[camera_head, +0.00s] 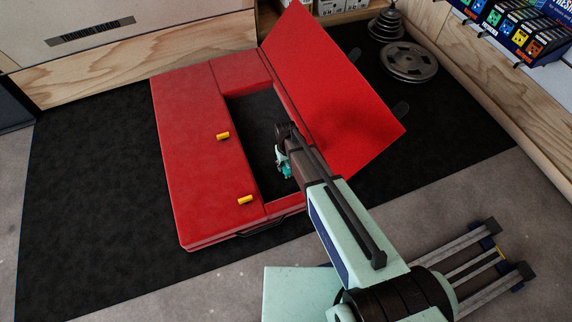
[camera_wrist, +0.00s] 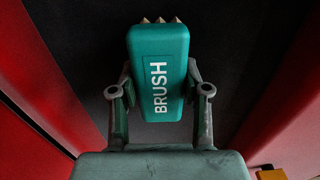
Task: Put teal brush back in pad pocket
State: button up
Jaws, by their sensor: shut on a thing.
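The red pad (camera_head: 195,150) lies on the black mat with its flap (camera_head: 325,85) raised on the right side. Its pocket (camera_head: 250,115) is an open dark recess. My gripper (camera_head: 284,168) reaches down into the near part of the pocket opening. In the wrist view my gripper (camera_wrist: 160,110) is shut on the teal brush (camera_wrist: 160,60), one finger on each side. The word BRUSH faces the camera and the bristles point to the top of the picture. In the head view the brush (camera_head: 286,172) shows only in part beside the gripper. Its height above the pocket floor is hard to tell.
Two yellow tabs (camera_head: 223,136) (camera_head: 245,200) sit on the pad's left panel. A black handle (camera_head: 262,229) is on its front edge. Weight plates (camera_head: 409,62) lie behind right. Red pocket walls (camera_wrist: 45,70) flank the brush in the wrist view.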

aim_at(286, 163)
jog(key=shift+f, duration=0.1)
jog(key=o, duration=1.1)
notch_tip(286, 163, up, 12)
jog(key=p, duration=0.5)
jog(key=s+d+r+m+h, duration=0.2)
jog(key=d+r, duration=0.7)
jog(key=d, duration=0.3)
jog(key=s+d+r+m+h, duration=0.25)
jog(key=d+r, duration=0.55)
jog(key=d, duration=0.4)
jog(key=s+d+r+m+g+h, duration=0.1)
jog(key=s+d+r+m, duration=0.1)
jog(key=s+d+r, duration=0.4)
jog(key=s+d+r+m+g+h, duration=0.2)
jog(key=s+d+r+m, duration=0.1)
jog(key=s+d+r, duration=0.2)
jog(key=s+d+r+m+g+h, duration=0.1)
jog(key=s+d+r+m+g, duration=0.1)
jog(key=s+d+r, duration=0.4)
jog(key=shift+s+d+r+m+h, duration=0.2)
jog(key=shift+d+r+m, duration=0.1)
jog(key=shift+d+r, duration=0.3)
jog(key=shift+s+d+r+m+h, duration=0.15)
jog(key=shift+d+r+m, duration=0.1)
jog(key=shift+d+r, duration=0.3)
